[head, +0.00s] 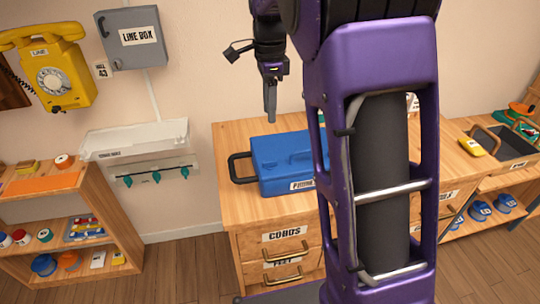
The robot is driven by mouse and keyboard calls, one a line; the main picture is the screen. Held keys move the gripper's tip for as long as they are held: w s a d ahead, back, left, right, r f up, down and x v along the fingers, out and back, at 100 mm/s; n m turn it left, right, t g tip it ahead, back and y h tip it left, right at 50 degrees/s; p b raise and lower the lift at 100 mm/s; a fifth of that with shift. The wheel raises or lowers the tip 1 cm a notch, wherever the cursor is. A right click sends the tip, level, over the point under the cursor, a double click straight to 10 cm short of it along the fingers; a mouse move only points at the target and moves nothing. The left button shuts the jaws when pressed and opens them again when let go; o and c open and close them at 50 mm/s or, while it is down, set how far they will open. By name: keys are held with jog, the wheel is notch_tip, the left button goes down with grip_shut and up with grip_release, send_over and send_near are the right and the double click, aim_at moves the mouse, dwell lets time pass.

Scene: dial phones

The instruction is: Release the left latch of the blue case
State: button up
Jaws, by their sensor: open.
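The blue case (283,160) sits with its lid down on the wooden cabinet top (228,140). A dark handle (241,168) sticks out at its left end, and a white label is on its front. The left latch cannot be made out at this size. My gripper (270,112) hangs in the air above and behind the case's upper edge in the picture, pointing down, and appears empty. It looks apart from the case. My purple arm hides the right end of the case.
A yellow dial phone (52,72) and a grey line box (132,38) hang on the wall at left. A low shelf (65,192) with small goods stands at left. A dark tray (505,146) sits at right. The cabinet top left of the case is clear.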

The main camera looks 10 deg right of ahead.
aim_at(270, 160)
notch_tip(270, 160, down, 16)
jog(key=shift+r+b, duration=0.1)
jog(key=shift+b, duration=0.95)
grip_shut()
